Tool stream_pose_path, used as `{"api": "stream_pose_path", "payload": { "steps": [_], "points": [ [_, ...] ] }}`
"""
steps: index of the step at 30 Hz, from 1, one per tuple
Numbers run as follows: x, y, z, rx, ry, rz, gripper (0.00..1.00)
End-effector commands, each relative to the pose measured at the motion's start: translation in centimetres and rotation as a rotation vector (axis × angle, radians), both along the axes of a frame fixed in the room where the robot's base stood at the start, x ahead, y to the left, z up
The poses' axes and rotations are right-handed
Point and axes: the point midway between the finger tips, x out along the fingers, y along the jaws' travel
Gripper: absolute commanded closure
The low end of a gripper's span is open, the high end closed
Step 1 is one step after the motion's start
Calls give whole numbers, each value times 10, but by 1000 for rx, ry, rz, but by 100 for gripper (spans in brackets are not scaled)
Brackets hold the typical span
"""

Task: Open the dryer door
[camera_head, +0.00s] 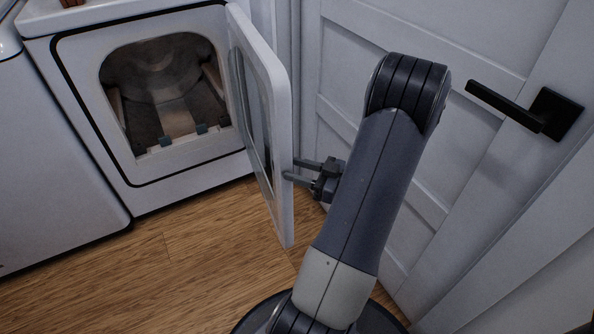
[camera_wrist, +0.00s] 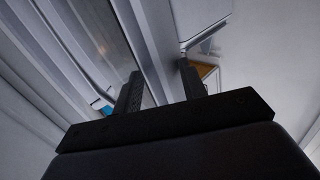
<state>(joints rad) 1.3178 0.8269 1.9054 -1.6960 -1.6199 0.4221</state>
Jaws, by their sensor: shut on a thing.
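The dryer (camera_head: 190,180) stands at the left with its drum opening (camera_head: 165,85) in plain view. Its white door (camera_head: 283,110) stands swung wide open on the right side, with a glass window on its inner side. My gripper (camera_head: 296,170) is at the door's free edge, its two fingers shut on that edge. In the wrist view my gripper (camera_wrist: 160,88) has its dark fingers on either side of the pale door edge (camera_wrist: 155,50). The exact contact at the fingertips is partly hidden.
A white panelled room door (camera_head: 450,130) with a black lever handle (camera_head: 510,106) stands close on the right, behind my arm. Another white appliance (camera_head: 50,170) stands left of the dryer. The wood floor (camera_head: 180,245) in front of the dryer is clear.

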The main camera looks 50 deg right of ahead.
Motion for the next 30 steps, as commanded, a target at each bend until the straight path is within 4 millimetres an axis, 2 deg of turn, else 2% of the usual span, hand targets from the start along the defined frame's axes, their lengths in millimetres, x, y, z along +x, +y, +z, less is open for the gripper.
{"api": "stream_pose_path", "payload": {
  "steps": [1, 8, 9, 10, 13, 21, 23, 27, 30],
  "points": [
    [5, -12, 3, -19, -9, -32, 100],
    [6, -11, 4, -21, -8, -30, 100],
    [6, -11, 4, -21, -8, -30, 61],
    [6, -11, 4, -22, -10, -31, 63],
    [6, -11, 4, -22, -10, -31, 56],
    [3, -13, 4, -22, -11, -33, 56],
    [0, -14, 4, -22, -11, -34, 60],
    [-17, -21, 5, -20, -10, -35, 80],
    [-35, -27, 6, -20, -10, -34, 80]
  ]
}}
